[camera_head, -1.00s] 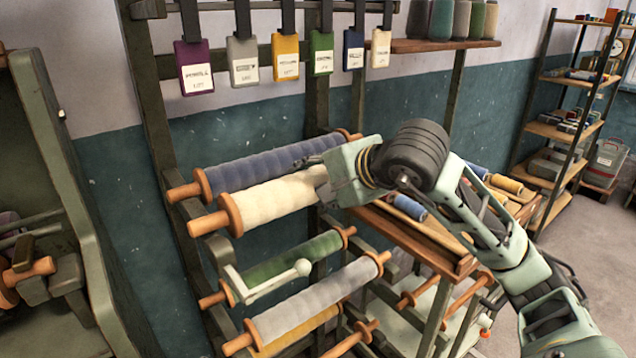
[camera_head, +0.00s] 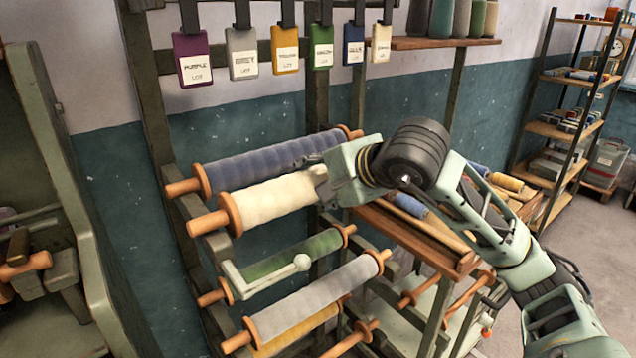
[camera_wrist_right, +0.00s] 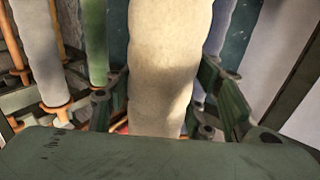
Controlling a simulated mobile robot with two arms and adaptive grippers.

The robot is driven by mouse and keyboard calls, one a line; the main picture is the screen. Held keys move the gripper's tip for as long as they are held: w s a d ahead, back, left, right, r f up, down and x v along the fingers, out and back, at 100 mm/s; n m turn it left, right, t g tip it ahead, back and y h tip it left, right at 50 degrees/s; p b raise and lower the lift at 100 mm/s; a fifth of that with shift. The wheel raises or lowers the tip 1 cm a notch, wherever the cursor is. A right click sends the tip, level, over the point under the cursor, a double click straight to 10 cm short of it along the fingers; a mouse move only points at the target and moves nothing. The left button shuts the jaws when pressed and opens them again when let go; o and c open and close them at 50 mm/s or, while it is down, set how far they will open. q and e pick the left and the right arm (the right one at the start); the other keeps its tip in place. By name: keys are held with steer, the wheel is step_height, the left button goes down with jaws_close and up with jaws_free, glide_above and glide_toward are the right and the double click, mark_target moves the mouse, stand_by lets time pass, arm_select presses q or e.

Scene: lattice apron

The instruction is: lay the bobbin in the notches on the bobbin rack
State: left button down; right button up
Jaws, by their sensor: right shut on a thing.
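The cream bobbin (camera_head: 268,199) has wooden flanges and an orange-brown shaft end at its left. My right gripper (camera_head: 320,174) is shut on it near its far right end, which the gripper hides. In the right wrist view the cream roll (camera_wrist_right: 168,60) lies between the two green fingers of my right gripper (camera_wrist_right: 168,108). The bobbin rack (camera_head: 150,130) is a dark green frame with arms. The cream bobbin lies in front of and slightly below a blue-grey bobbin (camera_head: 265,163). Whether its shaft touches the notches cannot be told. My left gripper is not in view.
Green (camera_head: 290,255), light grey (camera_head: 315,298) and yellow (camera_head: 300,328) bobbins lie lower on the rack. Coloured tags (camera_head: 192,60) hang above. A wooden shelf (camera_head: 415,235) stands right, beneath my right arm.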

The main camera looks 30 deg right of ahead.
steer(key=o, duration=1.7)
steer(key=shift+f, duration=0.15)
steer(key=v, duration=1.2)
